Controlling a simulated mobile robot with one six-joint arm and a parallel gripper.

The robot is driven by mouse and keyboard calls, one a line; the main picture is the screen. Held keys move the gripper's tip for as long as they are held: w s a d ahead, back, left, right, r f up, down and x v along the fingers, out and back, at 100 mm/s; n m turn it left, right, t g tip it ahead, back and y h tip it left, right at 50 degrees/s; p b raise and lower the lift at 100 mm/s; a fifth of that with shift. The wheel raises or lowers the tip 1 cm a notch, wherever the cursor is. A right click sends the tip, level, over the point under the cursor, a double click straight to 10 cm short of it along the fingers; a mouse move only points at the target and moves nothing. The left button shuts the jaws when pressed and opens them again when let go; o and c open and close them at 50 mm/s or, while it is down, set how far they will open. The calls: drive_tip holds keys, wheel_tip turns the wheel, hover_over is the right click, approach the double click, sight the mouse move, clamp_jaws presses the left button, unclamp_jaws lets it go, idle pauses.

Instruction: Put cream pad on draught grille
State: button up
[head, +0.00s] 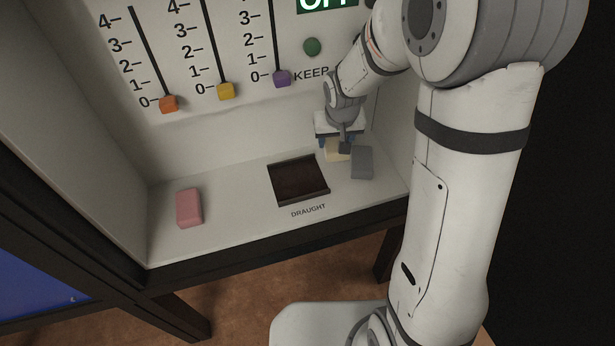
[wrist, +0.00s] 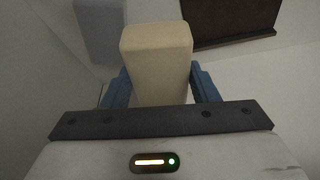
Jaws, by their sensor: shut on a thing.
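My gripper (head: 337,143) is at the back right of the shelf, its blue fingers shut on the cream pad (head: 334,154). In the wrist view the cream pad (wrist: 157,55) stands out between the two fingers (wrist: 160,88). The draught grille (head: 298,182) is a dark brown recessed rectangle in the shelf, left of and nearer than my gripper. It also shows in the wrist view (wrist: 228,20) at the upper right. I cannot tell whether the pad touches the shelf.
A grey block (head: 362,162) stands close to the right of the cream pad. A pink block (head: 189,207) lies at the left of the shelf. Orange (head: 169,104), yellow (head: 226,91) and purple (head: 281,78) sliders are on the back wall. The shelf between pink block and grille is clear.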

drive_tip(key=s+a+r+n+b, duration=0.2)
drive_tip(key=s+a+r, duration=0.15)
drive_tip(key=a, duration=0.65)
drive_tip(key=b, duration=0.1)
approach(298, 177)
drive_tip(key=shift+w+a+f+y, duration=0.15)
drive_tip(key=shift+w+f+y, duration=0.2)
drive_tip(key=shift+w, duration=0.3)
drive_tip(key=shift+s+d+b+x, duration=0.1)
drive_tip(key=shift+s+b+x, duration=0.2)
drive_tip(key=shift+x, duration=0.85)
drive_tip(key=shift+s+d+b+x, duration=0.1)
drive_tip(key=shift+b+x, duration=0.3)
drive_tip(key=shift+x, duration=0.75)
drive_tip(key=shift+s+d, duration=0.1)
drive_tip(key=shift+d, duration=0.05)
drive_tip(key=shift+f+b, duration=0.3)
drive_tip(key=shift+f, duration=0.05)
drive_tip(key=o, duration=1)
drive_tip(key=shift+r, duration=0.1)
